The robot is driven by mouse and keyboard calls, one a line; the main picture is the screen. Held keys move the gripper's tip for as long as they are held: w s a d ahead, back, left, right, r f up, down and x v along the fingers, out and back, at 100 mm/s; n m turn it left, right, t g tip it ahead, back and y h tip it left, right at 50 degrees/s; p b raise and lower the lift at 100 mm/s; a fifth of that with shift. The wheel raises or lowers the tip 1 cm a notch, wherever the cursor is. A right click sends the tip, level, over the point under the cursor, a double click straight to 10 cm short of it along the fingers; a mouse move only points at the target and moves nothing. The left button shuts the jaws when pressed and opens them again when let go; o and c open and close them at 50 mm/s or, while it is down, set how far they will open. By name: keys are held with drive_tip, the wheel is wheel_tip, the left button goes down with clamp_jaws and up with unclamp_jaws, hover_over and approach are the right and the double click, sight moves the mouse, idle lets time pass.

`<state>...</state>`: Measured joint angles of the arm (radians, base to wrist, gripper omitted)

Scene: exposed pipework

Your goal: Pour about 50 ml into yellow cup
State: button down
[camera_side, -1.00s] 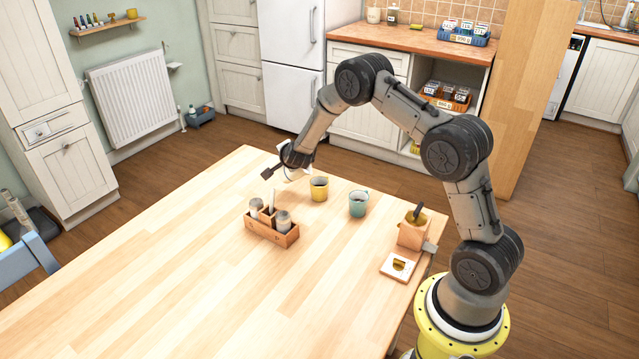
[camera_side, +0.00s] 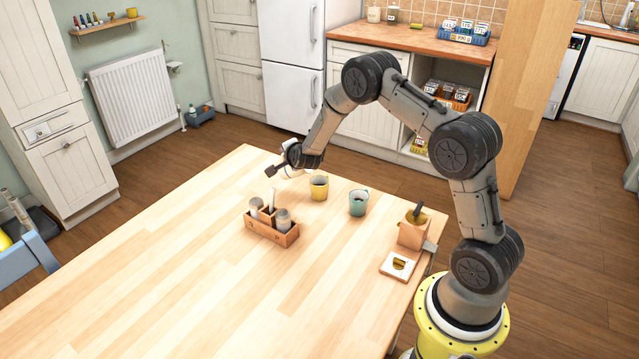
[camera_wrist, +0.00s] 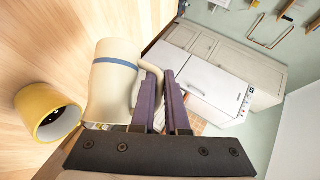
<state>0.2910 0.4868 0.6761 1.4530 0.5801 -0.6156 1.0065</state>
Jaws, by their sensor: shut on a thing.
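The yellow cup (camera_side: 319,188) stands upright near the table's far edge, with something dark inside. It also shows at the left of the wrist view (camera_wrist: 48,112). My gripper (camera_wrist: 162,85) is shut on the handle of a cream jug (camera_wrist: 113,85) with a blue band. In the side view the jug (camera_side: 288,172) is partly hidden behind my gripper and wrist, just left of the yellow cup and above the table. The jug looks strongly tilted against the table and cup. Its mouth is hidden, and I see no stream of liquid.
A teal cup (camera_side: 358,204) with dark contents stands right of the yellow cup. A wooden caddy (camera_side: 271,231) with shakers stands in front. A wooden box (camera_side: 413,232) and a small white-topped board (camera_side: 397,265) are near the right edge. The left tabletop is clear.

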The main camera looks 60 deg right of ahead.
drive_tip(key=shift+s+d+r+m+t+p, duration=0.15)
drive_tip(key=shift+s+r+m+t+p, duration=0.2)
drive_tip(key=shift+s+r+m+t, duration=0.35)
idle(0.5)
drive_tip(key=shift+s+d+r+p, duration=0.1)
drive_tip(key=shift+s+p, duration=0.15)
drive_tip(key=shift+p, duration=0.1)
drive_tip(key=shift+s+d+r+m+t+p, duration=0.1)
drive_tip(key=shift+s+r+m+t+p, duration=0.1)
drive_tip(key=shift+s+t, duration=0.3)
drive_tip(key=shift+s+d+r+m+t+p, duration=0.1)
drive_tip(key=shift+s+r+t+p, duration=0.15)
drive_tip(key=shift+s, duration=0.3)
idle(0.4)
drive_tip(key=shift+s+d+r+m+t+h, duration=0.2)
drive_tip(key=shift+s+r+m+t+h, duration=0.15)
drive_tip(key=shift+t, duration=0.2)
idle(0.5)
